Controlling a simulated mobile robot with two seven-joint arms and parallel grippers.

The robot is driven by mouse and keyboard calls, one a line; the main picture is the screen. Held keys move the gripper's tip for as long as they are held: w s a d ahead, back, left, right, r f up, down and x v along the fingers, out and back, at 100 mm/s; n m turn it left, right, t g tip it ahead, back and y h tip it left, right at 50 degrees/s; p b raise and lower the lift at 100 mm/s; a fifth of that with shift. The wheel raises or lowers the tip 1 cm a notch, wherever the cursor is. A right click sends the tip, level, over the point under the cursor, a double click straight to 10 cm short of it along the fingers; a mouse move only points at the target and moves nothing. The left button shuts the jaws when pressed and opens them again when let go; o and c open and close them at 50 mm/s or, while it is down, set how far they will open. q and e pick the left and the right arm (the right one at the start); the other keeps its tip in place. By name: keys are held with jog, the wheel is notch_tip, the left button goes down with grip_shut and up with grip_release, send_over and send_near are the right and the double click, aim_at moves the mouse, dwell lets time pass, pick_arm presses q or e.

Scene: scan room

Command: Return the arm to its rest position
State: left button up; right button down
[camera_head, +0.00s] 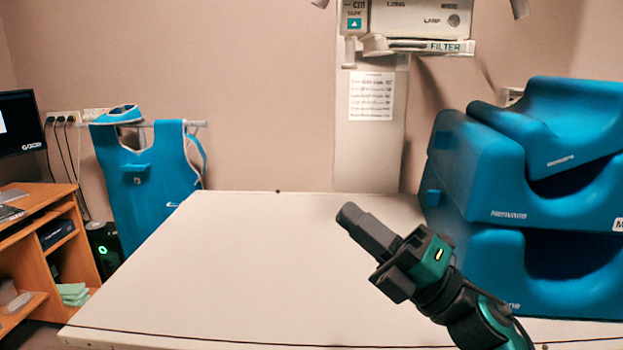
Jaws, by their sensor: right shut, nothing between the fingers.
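My right arm comes in from the lower right. Its dark gripper (350,215) points up and to the left above the right part of the white table (220,270). The right gripper is shut, with nothing held in it. My left gripper and left arm do not show in this view.
Blue foam positioning blocks (475,180) are stacked on the table's right side, close to my right arm. A wall-mounted machine (410,20) hangs behind the table. A blue apron (145,185) hangs at the left, near a wooden desk (45,235). The table's middle and left are clear.

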jog(key=d+f+m+t+h, duration=0.35)
jog(key=f+m+h, duration=0.35)
jog(key=f+m, duration=0.4)
jog(key=d+f+m+t+h, duration=0.35)
jog(key=f+m+h, duration=0.35)
jog(key=f+m, duration=0.35)
jog(key=s+d+f+m+g+h, duration=0.2)
jog(key=s+f+m+g, duration=0.2)
jog(key=s+f, duration=0.4)
jog(key=s+d+f+m+g+h, duration=0.2)
jog(key=s+f, duration=0.6)
jog(key=f, duration=0.4)
jog(key=m+g+h, duration=0.1)
jog(key=m+g, duration=0.1)
jog(key=m, duration=0.1)
jog(key=shift+d, duration=0.35)
